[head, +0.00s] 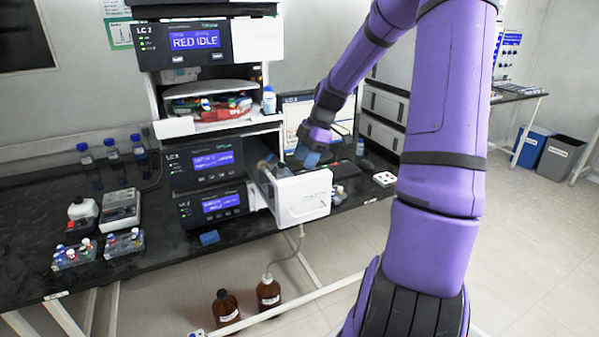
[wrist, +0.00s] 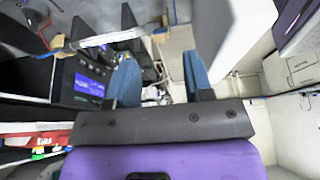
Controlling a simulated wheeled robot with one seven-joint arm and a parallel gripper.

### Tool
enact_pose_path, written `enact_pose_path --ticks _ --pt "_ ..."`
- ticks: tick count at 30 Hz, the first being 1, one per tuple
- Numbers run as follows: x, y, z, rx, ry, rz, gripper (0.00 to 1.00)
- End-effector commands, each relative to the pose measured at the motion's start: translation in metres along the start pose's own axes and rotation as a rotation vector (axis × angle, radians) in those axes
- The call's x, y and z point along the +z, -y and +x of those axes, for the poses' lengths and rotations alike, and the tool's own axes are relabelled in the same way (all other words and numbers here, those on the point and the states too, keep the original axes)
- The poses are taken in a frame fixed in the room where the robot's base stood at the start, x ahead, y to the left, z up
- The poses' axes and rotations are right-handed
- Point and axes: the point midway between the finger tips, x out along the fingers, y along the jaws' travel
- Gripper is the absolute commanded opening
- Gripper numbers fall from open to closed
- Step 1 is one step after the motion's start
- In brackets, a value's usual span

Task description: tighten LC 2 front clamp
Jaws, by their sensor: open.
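The LC 2 module (head: 180,42) is at the top of the stack in the head view, with a blue screen reading "RED IDLE". A white-fronted drawer (head: 303,197) stands pulled out low on the stack's right side. Small tan and dark parts (head: 268,166) show inside it; I cannot make out which, if any, is the front clamp. My gripper (head: 308,157) hangs above and just behind the drawer front, apart from it as far as I can tell. In the wrist view its two blue fingers (wrist: 160,82) are spread with nothing held between them.
An open tray of colourful vials (head: 208,107) sits mid-stack. Blue-capped bottles (head: 112,150) and vial racks (head: 124,243) stand on the black bench to the left. Brown bottles (head: 268,292) stand on the floor. A keyboard and monitor (head: 300,110) are behind my gripper.

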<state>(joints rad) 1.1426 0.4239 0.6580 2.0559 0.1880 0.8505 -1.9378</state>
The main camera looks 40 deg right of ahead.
Motion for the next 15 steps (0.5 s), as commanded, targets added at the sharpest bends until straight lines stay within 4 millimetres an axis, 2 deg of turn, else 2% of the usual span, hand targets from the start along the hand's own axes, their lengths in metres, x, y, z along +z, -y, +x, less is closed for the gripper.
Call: enact_pose_path --ticks 6,15 --pt "0.000 0.000 -0.020 0.000 0.000 0.000 0.47" --pt "0.000 0.000 -0.022 0.000 -0.001 0.000 0.47"
